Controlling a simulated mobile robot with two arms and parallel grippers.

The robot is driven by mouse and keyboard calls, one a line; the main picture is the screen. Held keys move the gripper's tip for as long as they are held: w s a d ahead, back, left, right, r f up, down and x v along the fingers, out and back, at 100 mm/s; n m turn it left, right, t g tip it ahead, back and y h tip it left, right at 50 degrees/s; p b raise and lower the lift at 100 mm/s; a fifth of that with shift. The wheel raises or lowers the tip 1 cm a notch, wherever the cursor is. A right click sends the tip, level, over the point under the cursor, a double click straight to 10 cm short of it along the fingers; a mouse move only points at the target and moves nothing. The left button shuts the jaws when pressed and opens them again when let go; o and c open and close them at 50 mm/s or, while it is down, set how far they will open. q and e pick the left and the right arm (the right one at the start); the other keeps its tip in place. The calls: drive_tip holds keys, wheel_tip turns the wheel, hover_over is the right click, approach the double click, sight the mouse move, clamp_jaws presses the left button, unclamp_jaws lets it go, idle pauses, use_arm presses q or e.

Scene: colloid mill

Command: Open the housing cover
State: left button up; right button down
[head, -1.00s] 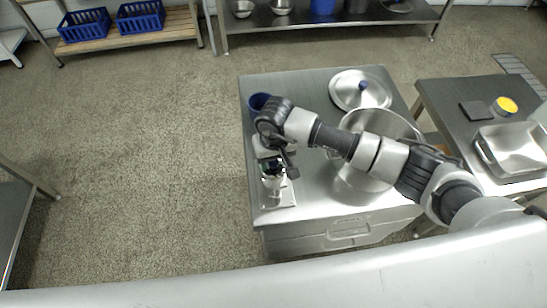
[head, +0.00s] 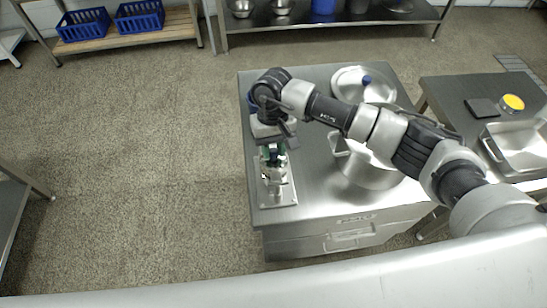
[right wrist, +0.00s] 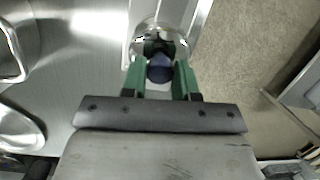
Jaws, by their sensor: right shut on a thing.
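The colloid mill (head: 278,190) stands on a plate at the left front of the steel table, its upper part partly hidden by my gripper. My right gripper (head: 272,155) reaches down to the mill's top from behind. In the right wrist view, the green fingers of this gripper (right wrist: 160,80) are shut on a round dark blue knob (right wrist: 160,68). The shiny round metal part of the mill (right wrist: 162,35) shows just beyond the knob. I cannot tell how far the housing cover is opened. My left gripper is not in view.
A large steel pot (head: 368,172) stands right of the mill under my arm. A lid with a blue knob (head: 350,78) lies behind it. A blue cup (head: 251,103) is mostly hidden by my wrist. A side table with a steel pan (head: 515,150) is at right.

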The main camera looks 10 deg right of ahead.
drive_tip(key=w+g+b, duration=0.1)
drive_tip(key=b, duration=0.2)
drive_tip(key=w+g+b, duration=0.1)
drive_tip(key=g+b, duration=0.1)
drive_tip(key=b, duration=0.1)
drive_tip(key=shift+r+b, duration=0.25)
drive_tip(key=shift+b, duration=0.1)
drive_tip(key=shift+w+r+g+b, duration=0.35)
drive_tip(key=shift+g+b, duration=0.45)
drive_tip(key=shift+b, duration=0.1)
drive_tip(key=c, duration=0.8)
unclamp_jaws()
drive_tip(key=shift+c, duration=0.2)
drive_tip(key=shift+r, duration=0.15)
drive_tip(key=p+v, duration=0.2)
drive_tip(key=v, duration=0.8)
drive_tip(key=shift+w+r, duration=0.2)
drive_tip(key=shift+r, duration=0.05)
